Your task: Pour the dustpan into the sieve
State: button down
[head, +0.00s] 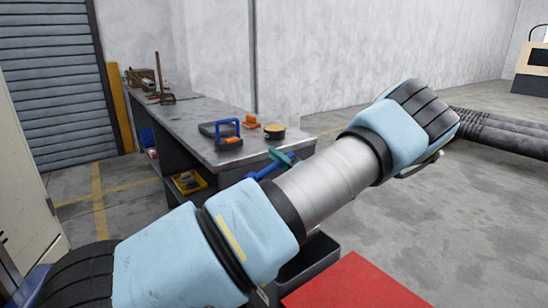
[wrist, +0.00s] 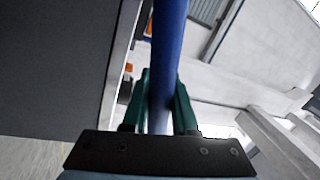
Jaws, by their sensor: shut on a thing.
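My gripper (head: 279,158) is mostly hidden behind my arm in the head view, at the near end of the workbench. Its green fingers are shut on a blue bar, seen between them in the wrist view (wrist: 166,95). The bar (head: 262,172) looks like a handle, likely the dustpan's. I cannot make out a pan on it. I cannot clearly identify the sieve. A small round yellow and black thing (head: 274,132) sits on the bench top, too small to tell what it is.
The grey workbench (head: 190,112) runs along the wall. It bears a dark tool with a blue handle (head: 227,127), orange pieces (head: 251,122) and clutter farther back. A yellow bin (head: 188,182) is on its shelf. A red surface (head: 352,284) and dark tray (head: 311,258) are in front.

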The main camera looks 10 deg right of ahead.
jog(key=w+d+f+m+t+h, duration=0.1)
jog(key=w+d+f+m+h, duration=0.1)
jog(key=d+f+m, duration=0.3)
jog(key=w+d+m+b, duration=0.1)
jog(key=d+m, duration=0.1)
jog(key=m, duration=0.1)
jog(key=shift+w+m, duration=0.15)
jog(key=shift+m, duration=0.25)
dwell(2.2)
dwell(1.2)
jog(key=shift+r+n+g+y+b, duration=0.35)
jog(key=shift+n+b, duration=0.45)
jog(key=shift+n, duration=0.85)
jog(key=shift+r+n+g+y+b, duration=0.1)
jog(key=shift+r+n+y+b, duration=0.35)
jog(key=shift+n+b, duration=0.8)
jog(key=shift+r+n+g+y+b, duration=0.3)
jog(key=shift+r+n+b, duration=0.15)
jog(key=shift+n, duration=1.55)
